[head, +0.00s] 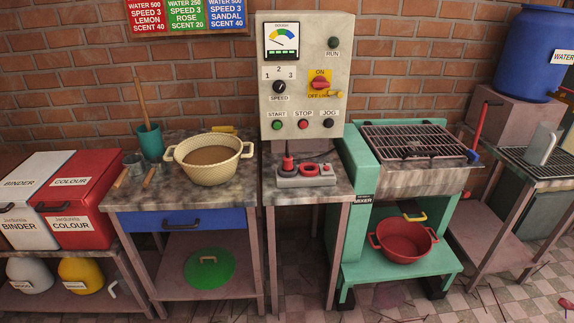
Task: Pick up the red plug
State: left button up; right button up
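A small upright red plug-like piece with a dark, narrow top (288,163) stands at the left end of a grey block (305,181). Two other low red round pieces (309,168) sit on the same block to its right. Which of these red pieces is the red plug is hard to tell at this size; the upright one looks most like it. The block rests on the narrow middle table (325,192), below the control panel. Neither of my grippers is in view.
The control panel (301,95) rises behind the block. A cream pot (209,172) with brown contents stands on the left table. The green mixer frame (352,165) with a grate (415,142) stands close on the right, with a red pot (403,248) below.

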aim_at(287, 166)
jog(key=u, duration=0.3)
jog(key=i+l+u, duration=0.15)
jog(key=u, duration=0.2)
jog(key=i+l+u, duration=0.1)
jog(key=l+u, duration=0.45)
jog(key=u, duration=0.2)
jog(key=i, duration=0.05)
